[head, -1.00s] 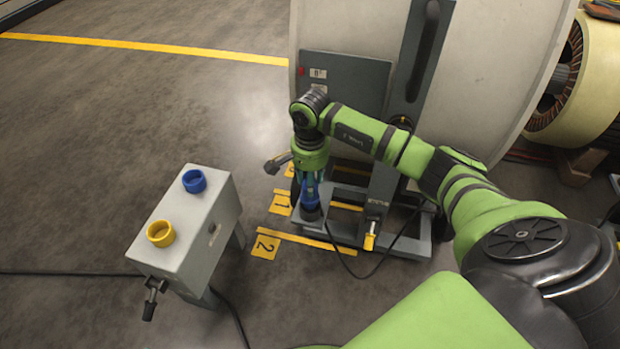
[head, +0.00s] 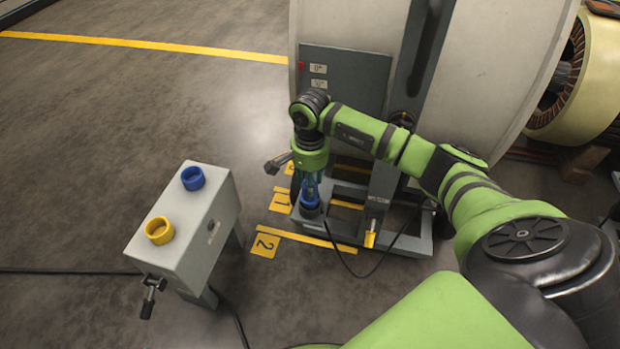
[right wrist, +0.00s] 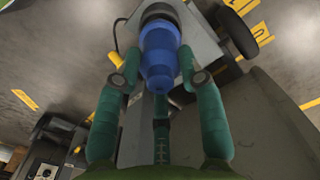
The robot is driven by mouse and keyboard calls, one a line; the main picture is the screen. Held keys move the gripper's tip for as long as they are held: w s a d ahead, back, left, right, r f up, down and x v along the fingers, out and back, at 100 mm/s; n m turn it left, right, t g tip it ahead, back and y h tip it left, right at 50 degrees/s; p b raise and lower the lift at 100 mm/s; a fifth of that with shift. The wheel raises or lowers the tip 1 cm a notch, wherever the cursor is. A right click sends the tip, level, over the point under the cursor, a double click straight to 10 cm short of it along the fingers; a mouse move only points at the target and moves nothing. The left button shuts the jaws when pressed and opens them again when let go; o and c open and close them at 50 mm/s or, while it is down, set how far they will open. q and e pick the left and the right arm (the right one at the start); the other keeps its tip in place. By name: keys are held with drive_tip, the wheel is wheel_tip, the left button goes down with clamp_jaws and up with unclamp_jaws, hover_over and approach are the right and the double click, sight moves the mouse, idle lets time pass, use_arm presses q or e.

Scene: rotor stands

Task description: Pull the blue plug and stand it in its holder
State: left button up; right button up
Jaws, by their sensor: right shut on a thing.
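The blue plug (head: 310,194) stands upright in a dark socket (head: 310,211) on the grey base of the rotor stand. My right gripper (head: 310,183) comes down over it from above and is shut on it. A blue ring holder (head: 193,179) is on top of the grey box at the left and looks empty. My left gripper is not in view.
The grey box (head: 190,232) also carries a yellow ring holder (head: 159,230). A yellow plug (head: 370,239) with a black cable sits on the stand base. The large rotor drum (head: 345,30) rises behind my arm. Floor between box and stand is clear.

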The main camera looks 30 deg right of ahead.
drive_tip(key=shift+f+b, duration=0.75)
drive_tip(key=shift+f, duration=0.25)
drive_tip(key=o, duration=1.2)
drive_tip(key=shift+c, duration=0.2)
